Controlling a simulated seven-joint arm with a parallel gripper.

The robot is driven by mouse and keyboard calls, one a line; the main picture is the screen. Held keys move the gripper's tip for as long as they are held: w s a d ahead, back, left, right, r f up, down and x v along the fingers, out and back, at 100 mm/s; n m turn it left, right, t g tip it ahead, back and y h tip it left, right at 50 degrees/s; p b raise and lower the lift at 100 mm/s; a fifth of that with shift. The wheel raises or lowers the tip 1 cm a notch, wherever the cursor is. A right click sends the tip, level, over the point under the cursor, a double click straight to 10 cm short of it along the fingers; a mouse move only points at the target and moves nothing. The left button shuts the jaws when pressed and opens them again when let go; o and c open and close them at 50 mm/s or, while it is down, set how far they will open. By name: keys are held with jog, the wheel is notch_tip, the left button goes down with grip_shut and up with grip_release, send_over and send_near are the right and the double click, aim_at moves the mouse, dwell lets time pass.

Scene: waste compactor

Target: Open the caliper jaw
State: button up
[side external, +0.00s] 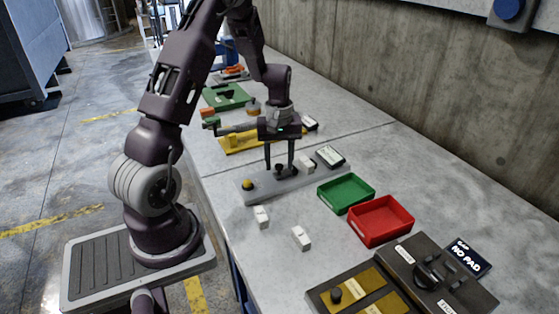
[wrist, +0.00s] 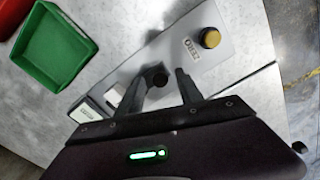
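A grey gauge fixture (side external: 262,190) lies on the bench, with a yellow button (side external: 247,184) at one end and a small display (side external: 330,156) by the other. The wrist view shows the fixture (wrist: 190,57) with "ZERO" lettering beside its yellow button (wrist: 210,38). A dark knob (wrist: 157,77) stands on it, apparently on the caliper's sliding part; a white block (wrist: 115,95) is near the display (wrist: 88,110). My gripper (side external: 280,167) points down over the fixture. Its fingers (wrist: 161,74) are apart, either side of the knob; contact is unclear. The jaw gap is hard to make out.
A green tray (side external: 346,207) and a red tray (side external: 381,239) sit right of the fixture. Two white blocks (side external: 261,217) (side external: 301,237) lie in front. A dark panel (side external: 405,253) and "GAP NO PAD" sign (side external: 468,257) are nearer. A yellow fixture (side external: 238,144) stands behind.

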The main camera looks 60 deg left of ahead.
aim_at(280, 165)
notch_tip(280, 165, up, 7)
jog(key=shift+f, duration=0.1)
jog(key=shift+d+r, duration=0.1)
jog(key=shift+r, duration=0.2)
jog(key=s+d+r+m+t, duration=0.2)
jog(key=s+d+r+m, duration=0.15)
jog(key=d+r, duration=0.4)
jog(key=s+d+r+m+t, duration=0.1)
jog(key=s+d+r+m, duration=0.25)
jog(key=d+r, duration=0.35)
jog(key=s+d+m+t, duration=0.2)
jog(key=s+d+m, duration=0.4)
jog(key=s+d, duration=0.2)
jog(key=shift+s+m+t, duration=0.3)
jog(key=shift+s, duration=0.95)
